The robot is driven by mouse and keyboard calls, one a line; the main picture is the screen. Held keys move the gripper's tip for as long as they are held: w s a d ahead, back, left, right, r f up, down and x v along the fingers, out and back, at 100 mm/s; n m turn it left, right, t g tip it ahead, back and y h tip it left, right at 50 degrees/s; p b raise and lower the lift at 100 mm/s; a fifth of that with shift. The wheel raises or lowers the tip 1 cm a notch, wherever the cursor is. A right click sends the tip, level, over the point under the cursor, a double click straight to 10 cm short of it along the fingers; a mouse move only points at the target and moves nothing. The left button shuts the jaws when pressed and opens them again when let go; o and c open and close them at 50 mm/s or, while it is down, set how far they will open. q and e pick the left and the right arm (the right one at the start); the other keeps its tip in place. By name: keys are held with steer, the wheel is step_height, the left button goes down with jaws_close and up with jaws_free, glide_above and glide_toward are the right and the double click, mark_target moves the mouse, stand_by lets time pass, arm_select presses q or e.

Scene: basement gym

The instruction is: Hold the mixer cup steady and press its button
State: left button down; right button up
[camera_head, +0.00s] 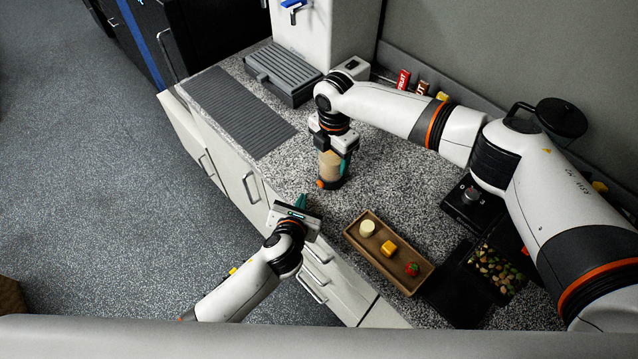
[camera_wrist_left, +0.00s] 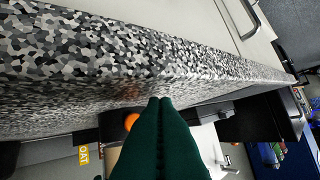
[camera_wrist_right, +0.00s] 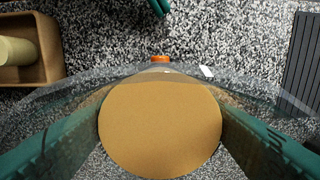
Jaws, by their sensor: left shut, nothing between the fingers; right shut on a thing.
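The mixer cup (camera_head: 329,165) stands upright on the speckled counter, tan inside, with an orange button (camera_head: 321,184) low on its near side. My right gripper (camera_head: 333,150) is shut on the cup from above. In the right wrist view the cup (camera_wrist_right: 160,125) sits between the green fingers, its orange button (camera_wrist_right: 160,59) at the top. My left gripper (camera_head: 300,203) is shut and empty at the counter's front edge, in front of the button and apart from it. In the left wrist view the button (camera_wrist_left: 131,121) shows just left of the closed fingers (camera_wrist_left: 160,102), partly hidden.
A brown tray (camera_head: 351,236) with small food pieces lies right of the left gripper. A ribbed grey mat (camera_head: 240,113) and a grey box (camera_head: 283,72) lie to the left and back. Counter around the cup is mostly clear.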

arm_select(q)
steer(key=shift+s+a, duration=0.8)
steer(key=shift+s, duration=0.05)
arm_select(e)
steer(key=o, duration=1.4)
steer(key=shift+c, duration=0.2)
steer(key=shift+r, duration=0.1)
